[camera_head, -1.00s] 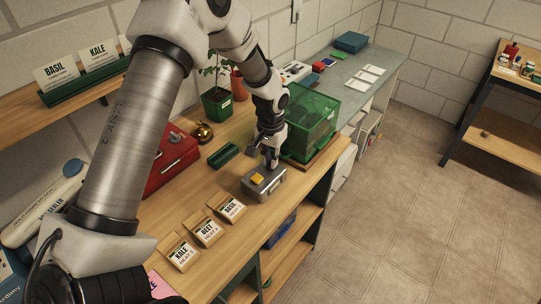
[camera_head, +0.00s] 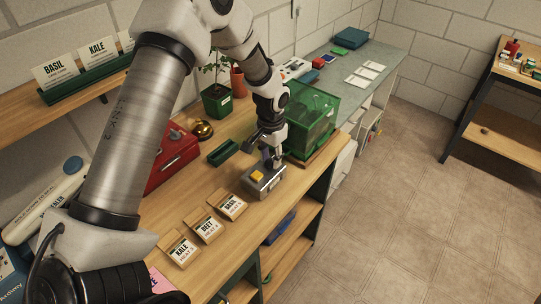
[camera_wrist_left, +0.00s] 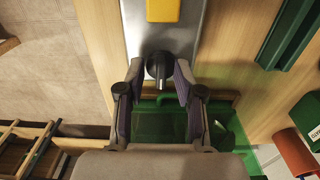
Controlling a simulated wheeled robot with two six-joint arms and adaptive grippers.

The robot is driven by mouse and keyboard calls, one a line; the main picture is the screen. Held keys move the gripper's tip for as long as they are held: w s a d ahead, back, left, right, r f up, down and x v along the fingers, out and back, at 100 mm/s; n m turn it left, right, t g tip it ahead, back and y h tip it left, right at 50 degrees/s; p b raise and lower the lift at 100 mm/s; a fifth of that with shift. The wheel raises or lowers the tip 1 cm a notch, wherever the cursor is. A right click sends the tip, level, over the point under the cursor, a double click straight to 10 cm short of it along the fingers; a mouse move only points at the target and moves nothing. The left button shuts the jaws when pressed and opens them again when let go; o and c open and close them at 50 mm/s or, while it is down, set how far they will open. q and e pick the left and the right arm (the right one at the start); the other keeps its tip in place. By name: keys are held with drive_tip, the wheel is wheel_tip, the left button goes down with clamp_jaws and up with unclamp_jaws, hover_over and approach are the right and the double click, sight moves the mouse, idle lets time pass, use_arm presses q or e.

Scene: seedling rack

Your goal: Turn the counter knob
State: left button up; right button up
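The counter is a grey metal box (camera_head: 258,188) with a yellow block (camera_head: 257,176) on top, standing on the wooden bench. In the left wrist view the box (camera_wrist_left: 203,22) has the yellow block (camera_wrist_left: 162,9) at the top and a dark round knob (camera_wrist_left: 158,66) with a raised bar near its lower end. My left gripper (camera_head: 270,163) is over the knob end of the box. In the left wrist view its two fingers (camera_wrist_left: 159,75) are apart, one on each side of the knob, with a gap visible on each side. My right gripper is not in view.
A green translucent box (camera_head: 314,118) stands just behind my left gripper. A small green tray (camera_head: 223,152), a brass bell (camera_head: 203,129) and a red box (camera_head: 176,158) are to the left. Several seed packets (camera_head: 207,229) lie in front.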

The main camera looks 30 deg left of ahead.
sight(271, 159)
use_arm(q)
drive_tip(key=shift+w, duration=0.15)
drive_tip(key=shift+r, duration=0.1)
wheel_tip(271, 159, up, 12)
idle(0.4)
idle(0.4)
